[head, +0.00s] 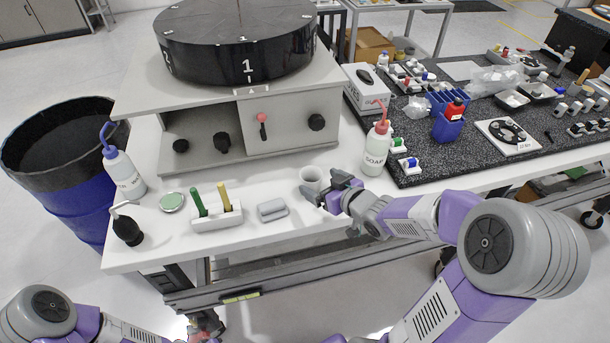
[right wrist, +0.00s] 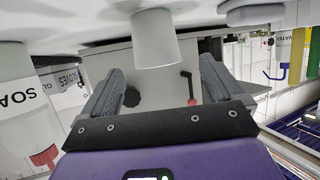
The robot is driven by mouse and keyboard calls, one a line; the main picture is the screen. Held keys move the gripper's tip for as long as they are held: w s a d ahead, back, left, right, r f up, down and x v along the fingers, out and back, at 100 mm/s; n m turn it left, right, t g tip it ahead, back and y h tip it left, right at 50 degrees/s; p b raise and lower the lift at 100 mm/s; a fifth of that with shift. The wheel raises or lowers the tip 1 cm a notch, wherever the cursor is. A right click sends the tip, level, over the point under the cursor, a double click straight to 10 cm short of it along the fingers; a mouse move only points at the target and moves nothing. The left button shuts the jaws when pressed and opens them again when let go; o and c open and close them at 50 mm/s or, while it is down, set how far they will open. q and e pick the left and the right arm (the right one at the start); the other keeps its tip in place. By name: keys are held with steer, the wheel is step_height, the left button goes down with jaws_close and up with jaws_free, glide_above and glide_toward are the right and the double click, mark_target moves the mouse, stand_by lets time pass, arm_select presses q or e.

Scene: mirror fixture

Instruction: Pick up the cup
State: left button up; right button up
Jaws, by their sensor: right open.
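A small pale grey cup (head: 311,177) stands upright on the white table near its front edge. My right gripper (head: 324,187) is open and comes in from the right, low over the table just in front of the cup. In the right wrist view, which is upside down, the cup (right wrist: 154,38) is ahead and between the two spread fingers (right wrist: 160,82). A gap shows on both sides, and the fingers do not appear to touch it. My left gripper is out of view; only part of its arm shows at the lower left.
A soap bottle (head: 377,150) stands right of the cup. A grey block (head: 272,209) lies to its left, beside a holder (head: 218,217) with green and yellow sticks. The grey mirror fixture (head: 190,150) with its black drum (head: 238,45) rises behind.

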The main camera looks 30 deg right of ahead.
mark_target(305, 173)
steer(key=shift+w+f+b, duration=0.35)
steer(key=shift+w+f, duration=0.05)
steer(key=shift+w, duration=0.25)
steer(key=b+x, duration=0.1)
steer(key=x, duration=0.2)
steer(key=shift+w, duration=0.45)
steer(key=shift+w+f+b, duration=0.1)
steer(key=shift+w+b, duration=0.2)
steer(key=c, duration=1.1)
